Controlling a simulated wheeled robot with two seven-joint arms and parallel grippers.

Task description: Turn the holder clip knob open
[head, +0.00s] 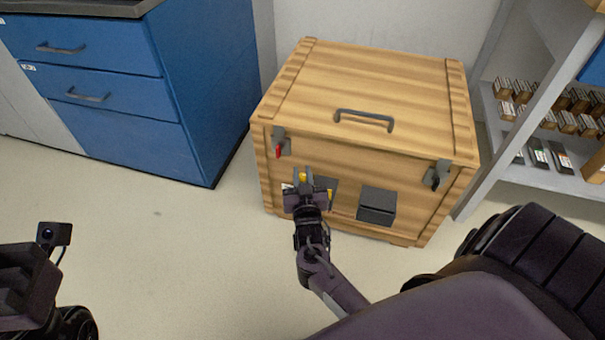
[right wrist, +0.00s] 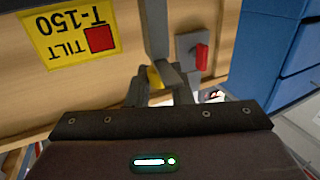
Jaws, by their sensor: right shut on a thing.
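A wooden crate (head: 365,75) stands on the floor with its lid down. My right gripper (head: 303,178) is at the left part of its front. In the right wrist view the gripper (right wrist: 157,82) is shut on a small yellow piece (right wrist: 154,77), which looks like the knob; the fingers hide most of it. A grey bar (right wrist: 155,30) runs above it. A red tab on a grey latch (right wrist: 202,55) is apart from the fingers, to the right; this latch (head: 281,142) also shows in the head view. Dark parts of my left arm (head: 28,285) show at lower left, fingers unclear.
The crate front also has a right latch (head: 438,176), a dark box (head: 377,206) and a yellow tilt label (right wrist: 72,38). A handle (head: 364,120) is on the lid. A blue cabinet (head: 125,85) stands left, shelves (head: 565,183) right. The floor at left is clear.

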